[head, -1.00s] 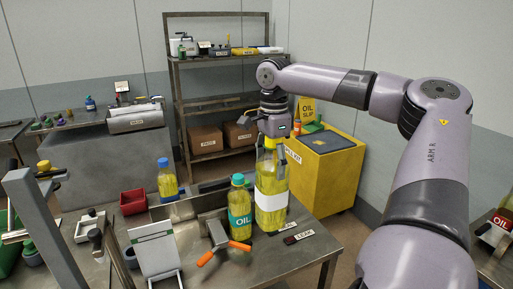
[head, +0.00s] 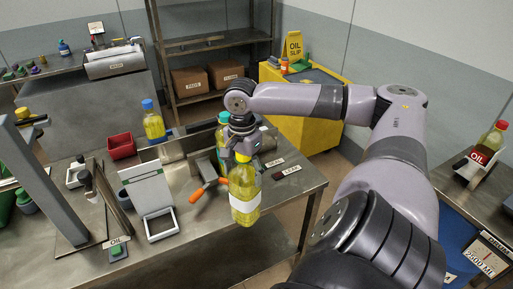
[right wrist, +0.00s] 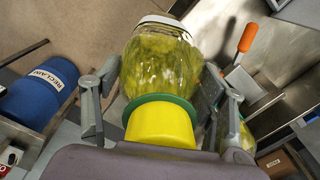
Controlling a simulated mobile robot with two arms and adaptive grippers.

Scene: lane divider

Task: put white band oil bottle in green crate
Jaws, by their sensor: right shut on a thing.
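The white band oil bottle (head: 244,187) is a clear bottle of yellow oil with a pale band low on its body. My right gripper (head: 241,157) is shut on its top and holds it upright, seemingly above the table's front part. In the right wrist view the fingers (right wrist: 160,108) stand either side of its yellow cap and green collar, and the bottle (right wrist: 160,62) fills the middle. At the left edge of the head view is a green thing (head: 5,203), cut off; I cannot tell if it is the green crate. My left gripper is not in view.
A teal-capped bottle (head: 222,128) stands behind my gripper. An orange-handled tool (head: 207,190), a white-framed stand (head: 150,194) and a grey post (head: 36,172) are to its left. A blue-capped bottle (head: 153,122) and red bin (head: 121,146) are farther back.

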